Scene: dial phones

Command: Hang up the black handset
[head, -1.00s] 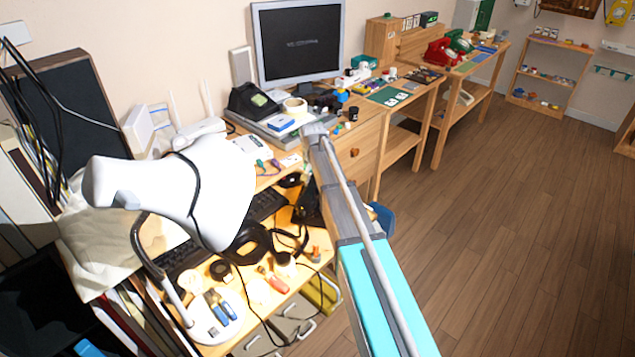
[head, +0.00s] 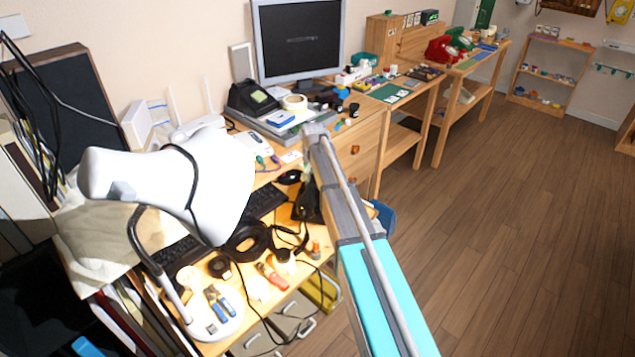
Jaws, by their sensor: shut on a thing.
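The black dial phone (head: 250,99), with a pale dial, stands on the desk to the left of the monitor, on top of a grey flat box. My gripper (head: 304,192) is partly hidden behind my own grey arm link, above the desk near the keyboard. It is dark and shut on a black thing, which appears to be the black handset (head: 289,177). Only a rounded black end of it shows, left of my arm. The fingertips and the rest of the handset are hidden. The handset is apart from the phone, nearer the front of the desk.
A white lamp (head: 215,180) rises over the desk's left part. Black headphones (head: 248,241), keyboard (head: 265,203) and tools crowd the front. The floor at right is clear.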

